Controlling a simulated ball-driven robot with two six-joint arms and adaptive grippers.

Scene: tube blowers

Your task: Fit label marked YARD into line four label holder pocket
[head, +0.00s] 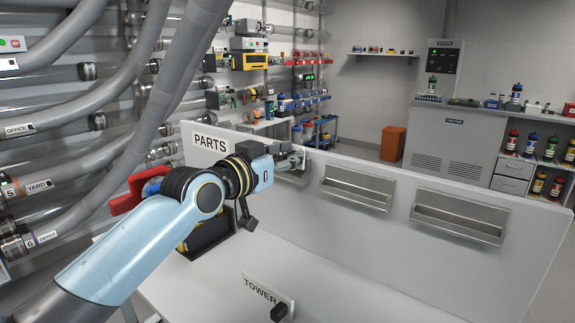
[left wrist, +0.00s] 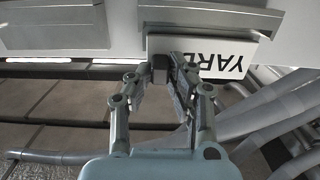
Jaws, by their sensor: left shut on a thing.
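My left gripper (head: 293,160) is at the far left tray on the white PARTS panel. In the left wrist view the left gripper (left wrist: 173,68) is shut on the dark grip block of a white label (left wrist: 222,60) that reads YARD upside down. The label lies close to a metal tray edge; I cannot tell whether they touch. In the head view the held label is not clearly visible. No pocket marked four is readable. My right gripper is not in view.
The PARTS panel (head: 470,190) carries more metal trays, in the middle (head: 357,188) and at right (head: 459,218). A TOWER label (head: 262,289) with a black block is at the worktop's front. Grey hoses (head: 60,105) crowd the left. The worktop at front right is clear.

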